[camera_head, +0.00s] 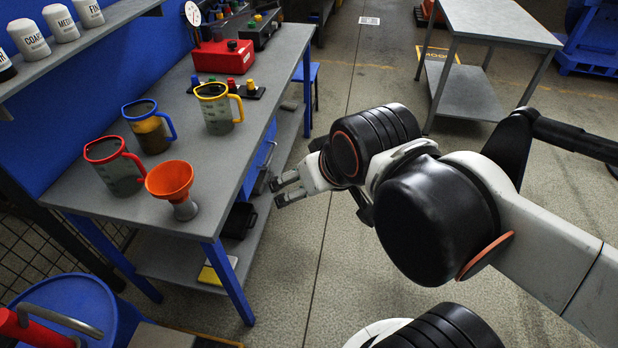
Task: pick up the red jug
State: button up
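The red jug (117,171) has a red rim and red handle on a grey see-through body. It stands upright near the front left of the grey workbench (225,172), its handle turned right. My gripper (279,191) is off the bench's right edge, to the right of the red jug and apart from it. Its two fingers point left, with a gap between them and nothing seen in it.
An orange funnel (170,181) stands just right of the red jug. A blue-handled jug (150,127) and a yellow-handled jug (216,108) stand behind. A red scale (223,57) is farther back. A shelf (75,50) with labelled canisters overhangs the left. Open floor lies right of the bench.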

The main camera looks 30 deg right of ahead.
aim_at(124, 173)
jog(key=i+l+u, duration=0.75)
jog(key=l+u, duration=0.15)
jog(key=i+l+u, duration=0.15)
jog(key=l+u, duration=0.15)
jog(key=l, duration=0.15)
